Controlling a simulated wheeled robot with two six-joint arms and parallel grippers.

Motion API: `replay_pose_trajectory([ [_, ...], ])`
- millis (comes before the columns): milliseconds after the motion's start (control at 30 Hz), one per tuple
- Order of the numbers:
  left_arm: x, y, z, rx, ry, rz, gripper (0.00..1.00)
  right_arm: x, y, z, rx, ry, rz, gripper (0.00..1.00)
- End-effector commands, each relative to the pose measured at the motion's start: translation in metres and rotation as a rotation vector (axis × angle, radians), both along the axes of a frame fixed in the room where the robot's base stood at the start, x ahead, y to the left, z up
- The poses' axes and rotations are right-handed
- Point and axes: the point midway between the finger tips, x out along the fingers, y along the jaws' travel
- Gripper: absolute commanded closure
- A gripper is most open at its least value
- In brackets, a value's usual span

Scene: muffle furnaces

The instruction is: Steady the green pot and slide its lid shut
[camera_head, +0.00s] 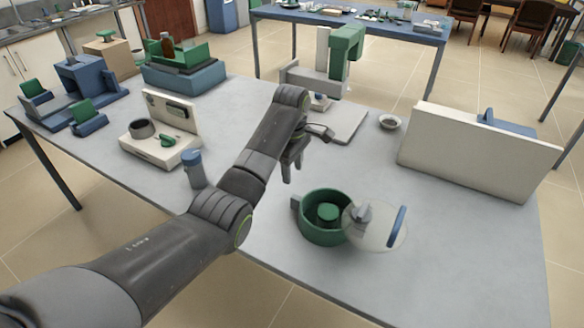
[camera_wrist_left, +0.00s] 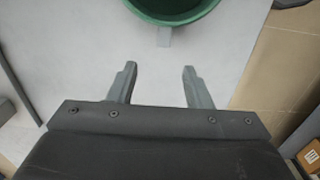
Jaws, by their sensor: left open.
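The green pot (camera_head: 319,229) stands on the grey table near its front edge, with a round green piece inside and a small grey block on its left side. Its clear round lid (camera_head: 383,236) sits off to the right, covering only the right part of the opening. A grey knob and a blue upright handle (camera_head: 397,226) show on the lid. My left gripper (camera_head: 292,168) is open and empty, above the table behind and left of the pot. In the left wrist view the open fingers (camera_wrist_left: 157,85) point toward the pot (camera_wrist_left: 172,12), apart from it. My right gripper is out of view.
A blue-capped bottle (camera_head: 194,170) stands left of my left arm. A white instrument (camera_head: 335,70) with a green head is behind the gripper. A small bowl (camera_head: 390,122) and a large white panel (camera_head: 475,152) are at right. The table right of the lid is clear.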

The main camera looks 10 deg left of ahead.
Motion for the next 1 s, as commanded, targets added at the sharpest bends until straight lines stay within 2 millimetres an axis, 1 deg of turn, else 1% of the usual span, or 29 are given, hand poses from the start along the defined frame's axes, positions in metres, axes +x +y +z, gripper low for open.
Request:
replay_pose_trajectory([
  [167, -0.003, 0.002, -0.008, 0.015, 0.019, 0.004, 0.55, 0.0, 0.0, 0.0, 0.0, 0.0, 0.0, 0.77],
  [267, -0.004, 0.002, -0.019, 0.014, 0.022, 0.005, 0.55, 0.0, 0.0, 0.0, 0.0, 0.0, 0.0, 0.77],
  [700, -0.004, 0.001, -0.084, 0.013, 0.02, 0.005, 0.55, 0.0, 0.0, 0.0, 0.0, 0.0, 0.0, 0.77],
  [900, -0.003, 0.001, -0.107, 0.012, 0.018, 0.004, 0.55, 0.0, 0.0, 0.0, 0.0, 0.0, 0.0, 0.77],
  [1000, -0.003, 0.001, -0.114, 0.012, 0.017, 0.004, 0.55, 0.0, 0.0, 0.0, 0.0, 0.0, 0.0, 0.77],
])
